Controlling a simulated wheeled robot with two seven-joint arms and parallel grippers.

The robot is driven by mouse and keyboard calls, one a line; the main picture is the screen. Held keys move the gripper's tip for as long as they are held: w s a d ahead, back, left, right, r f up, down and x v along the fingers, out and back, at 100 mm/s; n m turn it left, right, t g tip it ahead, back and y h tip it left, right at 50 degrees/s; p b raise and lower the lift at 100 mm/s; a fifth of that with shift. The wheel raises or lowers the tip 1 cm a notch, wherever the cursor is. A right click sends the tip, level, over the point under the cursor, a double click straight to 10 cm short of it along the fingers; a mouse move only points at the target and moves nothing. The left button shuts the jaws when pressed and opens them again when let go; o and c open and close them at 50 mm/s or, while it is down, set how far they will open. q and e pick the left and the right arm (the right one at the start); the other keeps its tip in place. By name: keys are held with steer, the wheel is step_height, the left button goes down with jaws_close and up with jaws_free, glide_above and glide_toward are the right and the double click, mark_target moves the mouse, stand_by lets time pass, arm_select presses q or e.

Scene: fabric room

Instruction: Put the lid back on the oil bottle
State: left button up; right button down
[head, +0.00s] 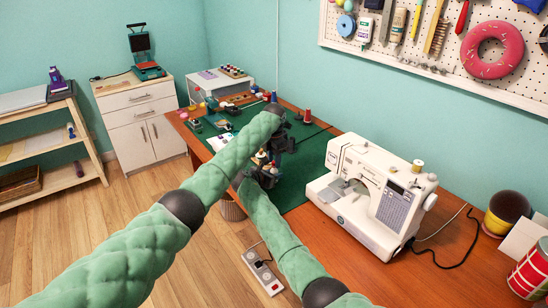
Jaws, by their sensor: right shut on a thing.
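My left gripper (283,141) is over the green mat (300,190) on the table, pointing down. Its fingers are dark and bunched against the background, so I cannot tell whether it is open or shut. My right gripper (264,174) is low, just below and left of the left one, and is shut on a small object. A small pale and reddish item (261,157) shows between the two grippers. It is too small and covered to tell whether it is the oil bottle or its lid. I cannot make out either for certain.
A white sewing machine (370,195) stands close on the right. Small tools and spools crowd the mat's far end, with a red cone spool (307,117) behind the grippers. The mat between the grippers and the machine is clear. A pegboard (450,50) hangs on the wall.

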arm_select(q)
steer(key=shift+c, duration=0.4)
jaws_close()
